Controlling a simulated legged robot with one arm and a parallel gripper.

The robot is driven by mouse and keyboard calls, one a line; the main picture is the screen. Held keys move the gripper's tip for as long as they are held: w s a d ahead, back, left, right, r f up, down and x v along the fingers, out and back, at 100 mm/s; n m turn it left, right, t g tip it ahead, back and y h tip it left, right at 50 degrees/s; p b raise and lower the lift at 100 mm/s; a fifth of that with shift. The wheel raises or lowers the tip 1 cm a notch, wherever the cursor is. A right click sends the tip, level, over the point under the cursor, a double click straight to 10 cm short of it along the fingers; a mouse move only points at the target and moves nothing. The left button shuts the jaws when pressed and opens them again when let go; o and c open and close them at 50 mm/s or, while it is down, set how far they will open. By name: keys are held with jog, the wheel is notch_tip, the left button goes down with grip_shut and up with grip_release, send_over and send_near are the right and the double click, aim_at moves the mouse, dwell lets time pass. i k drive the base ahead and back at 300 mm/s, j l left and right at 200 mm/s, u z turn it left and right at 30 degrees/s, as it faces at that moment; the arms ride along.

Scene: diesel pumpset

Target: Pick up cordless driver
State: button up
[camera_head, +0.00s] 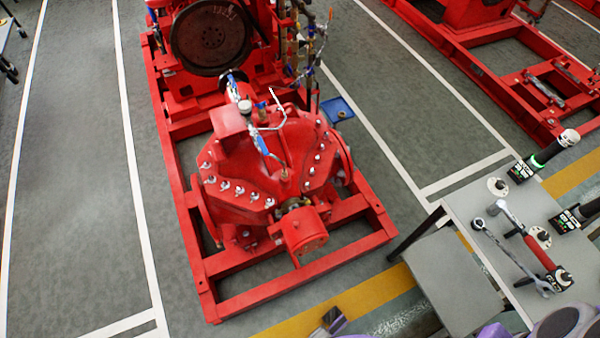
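A grey table (465,207) stands at the lower right with several tools on it. A black tool with a green band and pale round end (550,148), with a labelled black block (521,170) at its lower end, looks like a cordless driver. A similar black tool (571,217) lies nearer and is cut off by the right edge. A red-handled tool (540,253) with a metal head and a labelled black end lies in front of them. I cannot tell for certain which is the cordless driver. No gripper fingers show.
A long metal wrench (508,256) and round pale discs (497,187) also lie on the table. A grey panel (452,284) sits beside and below it. The red pumpset (250,170) on its frame fills the middle. Grey floor (75,170) is clear at left.

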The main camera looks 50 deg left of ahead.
aim_at(569, 138)
jog(key=u, duration=2)
jog(key=z, duration=1.85)
jog(key=i+l+u, duration=0.1)
jog(key=i+u, duration=0.4)
jog(key=i, duration=0.1)
